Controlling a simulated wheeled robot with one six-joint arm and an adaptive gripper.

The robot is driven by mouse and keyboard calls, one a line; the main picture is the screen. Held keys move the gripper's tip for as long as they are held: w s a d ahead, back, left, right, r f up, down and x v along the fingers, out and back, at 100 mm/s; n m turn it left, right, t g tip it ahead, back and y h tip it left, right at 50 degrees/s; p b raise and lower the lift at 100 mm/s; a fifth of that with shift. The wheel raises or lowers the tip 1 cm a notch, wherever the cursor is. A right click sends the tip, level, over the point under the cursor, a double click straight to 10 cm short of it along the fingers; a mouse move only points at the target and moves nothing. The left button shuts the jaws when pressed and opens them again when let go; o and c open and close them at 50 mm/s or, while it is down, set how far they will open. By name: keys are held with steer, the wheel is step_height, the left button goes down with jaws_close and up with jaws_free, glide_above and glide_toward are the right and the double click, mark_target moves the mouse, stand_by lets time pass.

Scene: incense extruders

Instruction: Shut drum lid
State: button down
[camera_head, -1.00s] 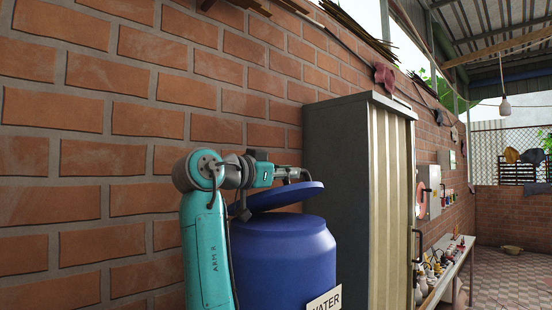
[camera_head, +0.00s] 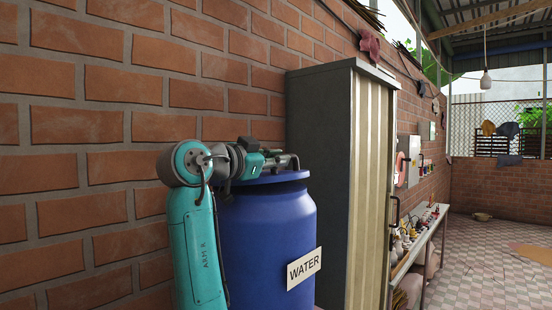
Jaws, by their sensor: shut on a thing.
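The blue drum (camera_head: 262,235) stands upright against the brick wall and bears a white label reading WATER (camera_head: 304,268). Its blue lid (camera_head: 285,178) now lies low and about level across the drum's top, with no clear gap showing on the visible side. My gripper (camera_head: 291,161) is over the top of the lid, its fingers at the lid's upper side. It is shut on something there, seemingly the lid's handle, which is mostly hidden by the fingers. My teal arm hides the left part of the lid and drum.
A tall grey cabinet (camera_head: 318,180) with a ribbed cream front stands close to the right of the drum. The brick wall (camera_head: 95,150) runs behind. A bench (camera_head: 413,245) with several small items is farther right. Tiled floor (camera_head: 480,270) is open beyond.

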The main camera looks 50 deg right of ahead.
steer(key=c, duration=1.1)
jaws_free()
steer(key=shift+c, duration=0.2)
steer(key=a, duration=1.2)
steer(key=shift+s, duration=0.2)
